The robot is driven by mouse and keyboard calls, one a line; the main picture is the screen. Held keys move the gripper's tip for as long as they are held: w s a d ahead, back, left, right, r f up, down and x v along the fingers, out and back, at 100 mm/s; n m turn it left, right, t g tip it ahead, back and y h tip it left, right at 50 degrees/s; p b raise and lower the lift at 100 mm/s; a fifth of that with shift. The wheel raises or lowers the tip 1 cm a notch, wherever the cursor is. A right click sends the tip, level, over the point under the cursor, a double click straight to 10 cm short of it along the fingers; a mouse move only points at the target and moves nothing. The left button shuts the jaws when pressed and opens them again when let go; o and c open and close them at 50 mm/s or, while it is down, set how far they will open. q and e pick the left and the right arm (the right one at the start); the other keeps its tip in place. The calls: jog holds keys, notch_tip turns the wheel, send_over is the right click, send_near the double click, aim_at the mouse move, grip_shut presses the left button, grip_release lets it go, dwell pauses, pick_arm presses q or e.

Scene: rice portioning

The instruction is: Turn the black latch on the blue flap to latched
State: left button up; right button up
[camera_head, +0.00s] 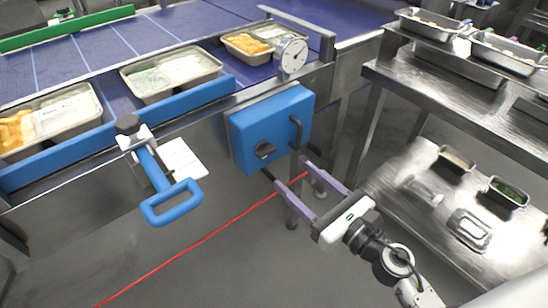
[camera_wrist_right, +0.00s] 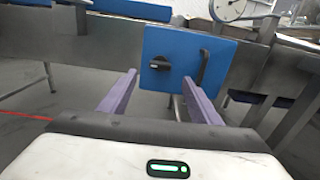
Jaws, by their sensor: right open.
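The blue flap (camera_head: 250,125) is a square panel on the front of the conveyor frame; it also shows in the right wrist view (camera_wrist_right: 215,62). The black latch (camera_head: 265,150) is a small knob low on the flap, and it shows in the wrist view (camera_wrist_right: 159,64) with its pointer lying roughly sideways. A dark bar handle (camera_head: 296,133) stands at the flap's right side. My right gripper (camera_head: 289,177) is open and empty, in front of and below the flap, apart from the latch. In the wrist view the latch appears between and beyond the lilac fingers. My left gripper is not in view.
A blue-handled tool (camera_head: 172,203) hangs at the conveyor's front, left of the flap. A round dial (camera_head: 291,55) sits above the flap. Food trays (camera_head: 172,74) stand on the belt. A steel table (camera_head: 470,105) with shelves is at the right. Floor below the flap is open.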

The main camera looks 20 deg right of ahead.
aim_at(269, 153)
jog(key=p+x, duration=0.1)
jog(key=x, duration=0.7)
jog(key=shift+w+a+p, duration=0.1)
jog(key=shift+w+p, duration=0.15)
jog(key=shift+p, duration=0.05)
jog(key=shift+w+a, duration=0.15)
jog(key=shift+w, duration=0.2)
jog(key=shift+c, duration=0.5)
jog(key=c, duration=0.9)
jog(key=shift+c, duration=0.2)
